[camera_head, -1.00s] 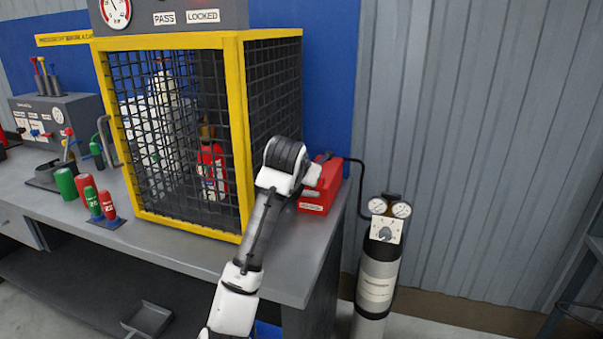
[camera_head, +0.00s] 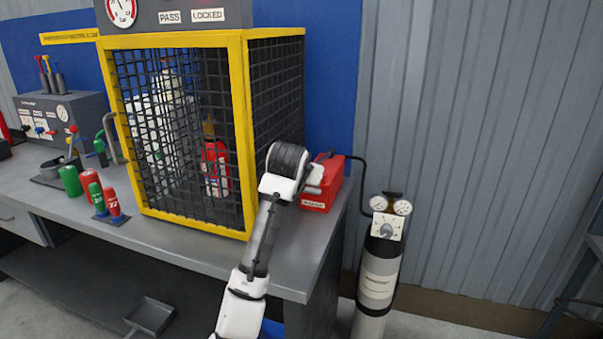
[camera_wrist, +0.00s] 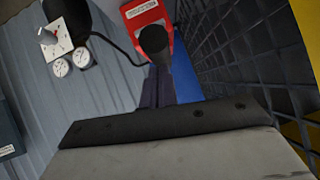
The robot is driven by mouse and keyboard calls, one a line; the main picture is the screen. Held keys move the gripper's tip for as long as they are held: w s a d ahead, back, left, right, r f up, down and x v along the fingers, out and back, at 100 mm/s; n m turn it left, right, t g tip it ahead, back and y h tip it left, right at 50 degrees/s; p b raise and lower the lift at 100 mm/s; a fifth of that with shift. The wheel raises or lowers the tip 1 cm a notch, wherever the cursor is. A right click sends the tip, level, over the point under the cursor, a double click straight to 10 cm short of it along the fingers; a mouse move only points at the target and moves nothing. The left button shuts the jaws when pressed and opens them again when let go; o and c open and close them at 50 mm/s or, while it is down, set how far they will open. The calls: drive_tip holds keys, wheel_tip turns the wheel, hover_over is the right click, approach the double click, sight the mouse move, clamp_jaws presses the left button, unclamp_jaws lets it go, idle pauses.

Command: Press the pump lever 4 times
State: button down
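The red pump box (camera_head: 324,187) sits on the bench's right end, beside the yellow-framed cage; it also shows at the top of the wrist view (camera_wrist: 146,14). A dark lever with a round black end (camera_wrist: 154,39) stands out from the box toward the wrist camera. My gripper (camera_wrist: 156,72) shows as dark fingers close together just below that black end, with nothing visible between them. I cannot tell whether they touch the lever. In the head view my own wrist hides the fingers and part of the box.
The mesh cage (camera_head: 248,140) stands close to the left of my arm, with a red extinguisher (camera_head: 215,168) inside. A gas cylinder (camera_head: 378,275) with gauges stands right of the bench, joined by a black hose (camera_head: 363,185). Small red and green cylinders stand at left on the bench (camera_head: 180,250).

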drive_tip(key=w+d+r+b+v, duration=0.1)
drive_tip(key=r+b+v, duration=0.1)
drive_tip(key=v, duration=0.9)
drive_tip(key=shift+s+a+r, duration=0.15)
drive_tip(key=shift+s+r, duration=0.1)
